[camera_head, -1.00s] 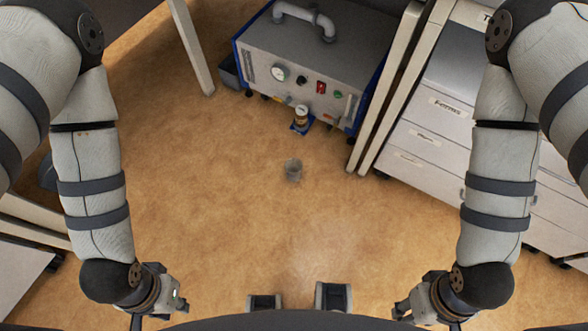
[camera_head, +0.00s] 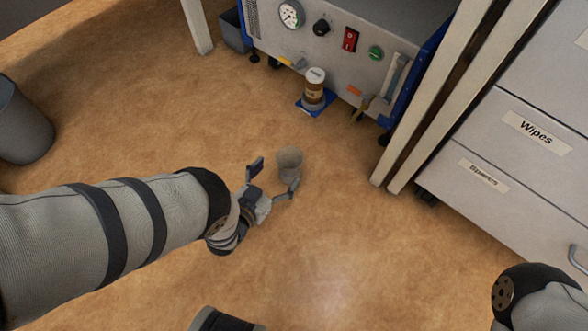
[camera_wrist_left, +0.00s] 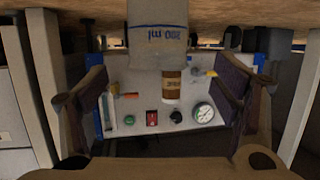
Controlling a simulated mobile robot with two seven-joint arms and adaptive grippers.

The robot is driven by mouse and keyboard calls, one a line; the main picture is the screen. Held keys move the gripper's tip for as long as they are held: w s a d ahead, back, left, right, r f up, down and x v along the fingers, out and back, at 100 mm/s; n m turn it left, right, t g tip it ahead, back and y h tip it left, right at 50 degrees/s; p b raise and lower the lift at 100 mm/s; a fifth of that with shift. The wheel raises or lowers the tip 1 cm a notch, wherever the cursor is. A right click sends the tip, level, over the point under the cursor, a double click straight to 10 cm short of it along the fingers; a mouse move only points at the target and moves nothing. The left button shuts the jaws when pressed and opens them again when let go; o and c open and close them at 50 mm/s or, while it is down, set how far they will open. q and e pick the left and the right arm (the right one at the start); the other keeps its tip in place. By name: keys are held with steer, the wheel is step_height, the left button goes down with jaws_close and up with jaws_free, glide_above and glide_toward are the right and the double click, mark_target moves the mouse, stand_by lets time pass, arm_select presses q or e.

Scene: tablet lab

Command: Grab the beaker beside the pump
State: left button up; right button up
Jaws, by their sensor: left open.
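The grey beaker (camera_head: 289,163) stands on the brown floor in front of the pump (camera_head: 335,50), a grey and blue unit with a gauge. My left gripper (camera_head: 275,177) is open, its fingers spread just in front of the beaker. In the left wrist view, which is upside down, the beaker (camera_wrist_left: 157,35) with blue markings lies ahead between the open fingers of the left gripper (camera_wrist_left: 165,88). I cannot tell whether the fingertips touch it. My right gripper is out of view.
A small brown bottle (camera_head: 314,88) stands on a blue base (camera_head: 318,104) behind the beaker. White table legs (camera_head: 440,100) and a labelled drawer cabinet (camera_head: 540,120) are on the right. A grey bin (camera_head: 22,125) is at far left. Floor around the beaker is clear.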

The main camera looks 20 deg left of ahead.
mark_target(295, 152)
arm_select(q)
steer(key=b+x, duration=0.4)
steer(key=x, duration=0.3)
steer(key=shift+w+d+r, duration=0.1)
steer(key=shift+r, duration=0.1)
steer(key=c, duration=1.1)
